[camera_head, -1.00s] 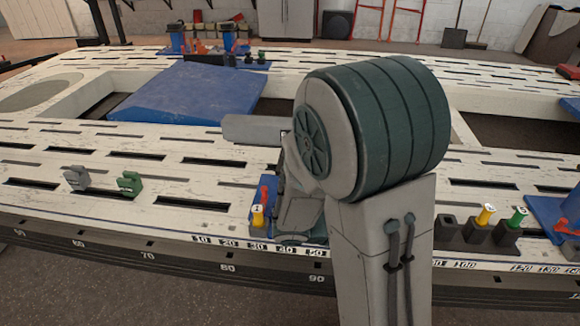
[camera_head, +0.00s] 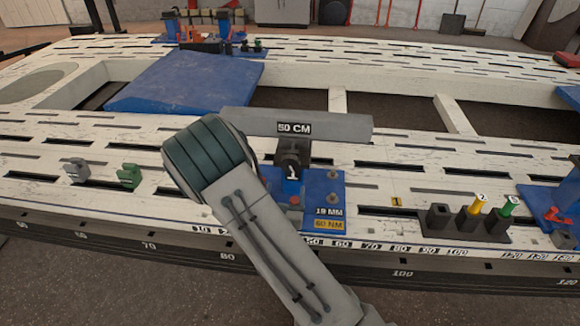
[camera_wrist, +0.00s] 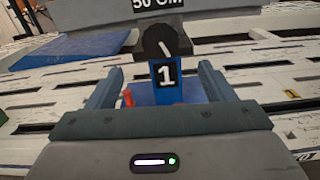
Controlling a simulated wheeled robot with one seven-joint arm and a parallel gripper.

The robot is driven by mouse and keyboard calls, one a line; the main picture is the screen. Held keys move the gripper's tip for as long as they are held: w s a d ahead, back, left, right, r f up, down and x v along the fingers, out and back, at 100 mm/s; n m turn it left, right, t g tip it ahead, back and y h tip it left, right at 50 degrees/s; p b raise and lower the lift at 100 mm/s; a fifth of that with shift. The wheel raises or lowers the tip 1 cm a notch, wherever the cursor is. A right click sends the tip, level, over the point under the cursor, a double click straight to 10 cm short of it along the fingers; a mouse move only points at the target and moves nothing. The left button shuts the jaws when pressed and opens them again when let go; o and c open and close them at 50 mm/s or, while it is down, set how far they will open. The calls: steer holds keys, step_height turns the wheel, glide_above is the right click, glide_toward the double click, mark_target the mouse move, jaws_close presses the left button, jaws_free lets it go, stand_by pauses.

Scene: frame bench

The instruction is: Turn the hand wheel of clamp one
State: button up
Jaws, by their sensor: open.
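Clamp one is a blue post with a white 1 on a black label (camera_head: 291,172), on a blue base plate (camera_head: 318,186) marked 19 MM and 60 NM. Its dark round hand wheel (camera_head: 293,150) sits above the label, below a grey bar marked 50 CM (camera_head: 345,125). In the wrist view the wheel (camera_wrist: 162,40) is a black disc with a slanting white line. My gripper (camera_wrist: 160,82) is open and empty, its fingers left and right of the post in the picture, below the wheel. I cannot tell how far off they are. In the head view my arm hides the gripper.
A black holder (camera_head: 468,222) with yellow and green pieces stands right of the clamp. A green block (camera_head: 129,176) and a grey block (camera_head: 75,170) stand at the left. A red part (camera_wrist: 127,97) shows by the left finger. The slotted bench has large openings behind.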

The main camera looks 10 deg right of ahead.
mark_target(290, 167)
steer(key=b+x, duration=0.1)
steer(key=x, duration=1)
steer(key=shift+w+d, duration=0.1)
steer(key=shift+w, duration=0.05)
steer(key=c, duration=1)
